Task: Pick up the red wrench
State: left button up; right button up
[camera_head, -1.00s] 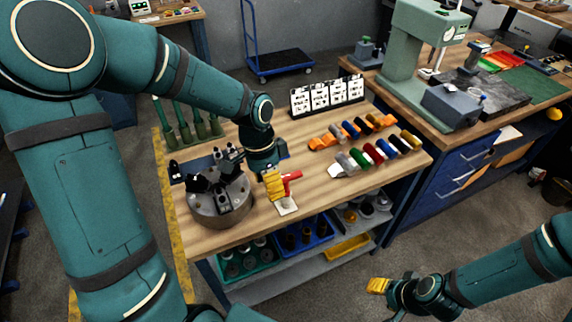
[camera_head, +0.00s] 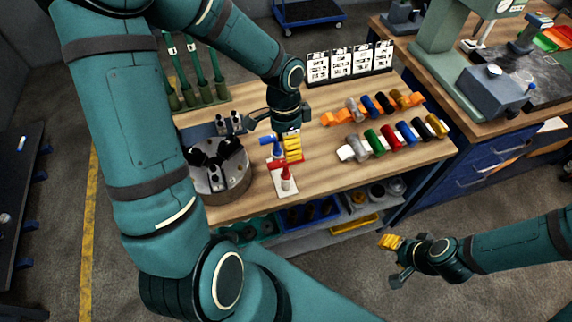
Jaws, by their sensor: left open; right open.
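The red wrench (camera_head: 286,182) is a T-shaped tool that stands upright on a white plate (camera_head: 284,190) near the front edge of the wooden table. A blue tool (camera_head: 276,148) of similar shape stands just behind it. My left gripper (camera_head: 292,150) points down with yellow fingers, above and just behind the red wrench and close beside the blue tool. It is open, and I see nothing held in it. The gap to the red wrench is hard to judge. My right gripper (camera_head: 393,258) is open and empty over the floor at the lower right.
A round grey chuck (camera_head: 220,178) with dark jaws stands left of the plate. Two rows of colored cylinders (camera_head: 393,138) lie to the right. Picture cards (camera_head: 350,64) stand at the back, and green posts (camera_head: 198,75) at the back left. The table between plate and cylinders is clear.

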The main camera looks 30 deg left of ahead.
aim_at(286, 174)
pick_arm(q)
jog(key=shift+s+d+f, duration=0.1)
jog(key=shift+s+f, duration=0.05)
jog(key=shift+f, duration=0.9)
jog(key=shift+s+d+f, duration=0.1)
jog(key=shift+f, duration=0.95)
jog(key=shift+s+d+f, duration=0.1)
jog(key=shift+s+f, duration=0.05)
jog(key=shift+f, duration=0.9)
grip_shut()
